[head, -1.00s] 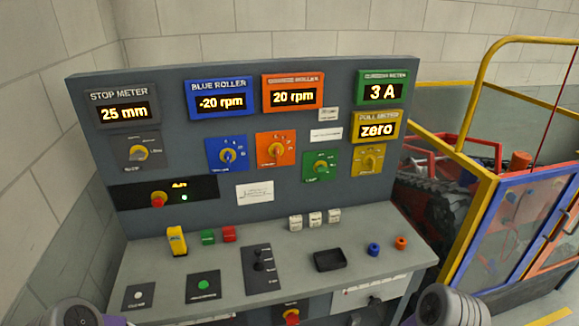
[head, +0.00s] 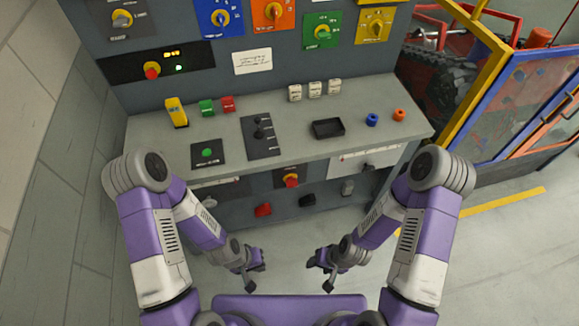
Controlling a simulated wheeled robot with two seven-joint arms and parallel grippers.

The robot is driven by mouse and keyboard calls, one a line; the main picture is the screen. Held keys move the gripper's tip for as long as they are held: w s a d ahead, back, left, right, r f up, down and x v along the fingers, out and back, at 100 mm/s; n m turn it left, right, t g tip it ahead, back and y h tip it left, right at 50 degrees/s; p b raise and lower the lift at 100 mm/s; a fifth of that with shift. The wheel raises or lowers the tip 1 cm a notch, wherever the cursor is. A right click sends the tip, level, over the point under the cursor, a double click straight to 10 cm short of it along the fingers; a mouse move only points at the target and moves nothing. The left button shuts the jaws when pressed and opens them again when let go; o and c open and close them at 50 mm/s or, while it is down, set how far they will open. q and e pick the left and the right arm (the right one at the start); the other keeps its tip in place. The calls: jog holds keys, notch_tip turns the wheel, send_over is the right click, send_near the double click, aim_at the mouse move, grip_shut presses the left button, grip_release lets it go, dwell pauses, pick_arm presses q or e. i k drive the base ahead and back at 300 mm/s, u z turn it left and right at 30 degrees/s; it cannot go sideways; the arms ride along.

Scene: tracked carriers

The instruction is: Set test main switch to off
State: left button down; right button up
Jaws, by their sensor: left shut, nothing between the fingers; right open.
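My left gripper (head: 250,283) is shut and empty, low in front of the desk. My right gripper (head: 328,284) is open and empty, to the right of it. Both are apart from the console.
The grey desk (head: 222,125) carries yellow, green and red blocks, white blocks, a black tray (head: 328,128), and blue and orange rings. A black lever plate (head: 261,137) is at its middle. A yellow-framed barrier (head: 480,90) stands at the right. The floor before the desk is clear.

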aim_at(291, 182)
jog(key=k, duration=0.45)
jog(key=z, duration=0.55)
jog(key=i, duration=0.55)
jog(key=u, duration=1.45)
jog(key=i, duration=0.5)
